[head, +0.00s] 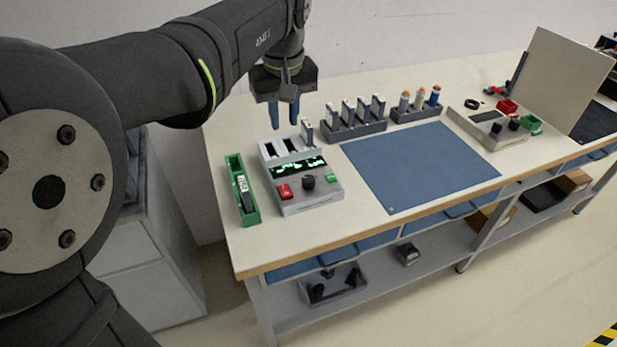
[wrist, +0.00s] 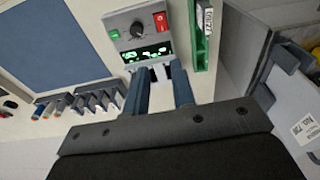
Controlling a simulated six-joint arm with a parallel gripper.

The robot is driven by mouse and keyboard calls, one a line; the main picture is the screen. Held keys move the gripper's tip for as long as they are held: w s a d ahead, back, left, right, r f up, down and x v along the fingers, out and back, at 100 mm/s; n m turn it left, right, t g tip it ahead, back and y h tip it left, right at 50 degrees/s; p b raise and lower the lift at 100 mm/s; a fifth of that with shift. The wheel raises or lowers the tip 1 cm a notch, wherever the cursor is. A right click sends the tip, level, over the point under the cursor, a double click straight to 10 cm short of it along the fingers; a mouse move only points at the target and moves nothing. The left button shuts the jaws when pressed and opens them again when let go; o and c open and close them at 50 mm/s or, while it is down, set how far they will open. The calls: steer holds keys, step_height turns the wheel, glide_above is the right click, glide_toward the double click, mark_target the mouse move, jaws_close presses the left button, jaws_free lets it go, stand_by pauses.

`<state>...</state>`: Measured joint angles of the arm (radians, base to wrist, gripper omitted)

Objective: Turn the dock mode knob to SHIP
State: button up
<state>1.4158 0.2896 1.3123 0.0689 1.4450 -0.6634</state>
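The dock (head: 330,195) is a light grey unit near the left end of the bench, with slots at the back and a lit green display. Its black knob (head: 308,182) sits on the front panel between a red button (head: 284,191) and a green button (head: 330,177). The knob also shows in the wrist view (wrist: 138,29); its setting and labels are too small to read. My gripper (head: 284,116) is above and behind the dock, apart from the knob. Its blue fingers (wrist: 160,75) are spread, with nothing held between them.
A green tray (head: 249,217) with a dark labelled item stands left of the dock. A rack of several upright modules (head: 355,128) is behind right. A blue mat (head: 415,165) lies clear to the right.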

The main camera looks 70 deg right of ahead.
mark_target(309, 179)
steer(key=o, duration=0.5)
steer(key=d+f+n, duration=0.1)
steer(key=d+n, duration=0.1)
steer(key=s+d+f+n, duration=0.1)
steer(key=d+n, duration=0.1)
steer(key=s+d+f+n+g+y, duration=0.1)
steer(key=d+n, duration=0.1)
steer(key=shift+s+d+f, duration=0.1)
steer(key=shift+s+f, duration=0.1)
steer(key=shift+f, duration=0.2)
steer(key=shift+o, duration=0.2)
step_height(309, 179, down, 17)
steer(key=shift+f, duration=0.2)
steer(key=c, duration=1)
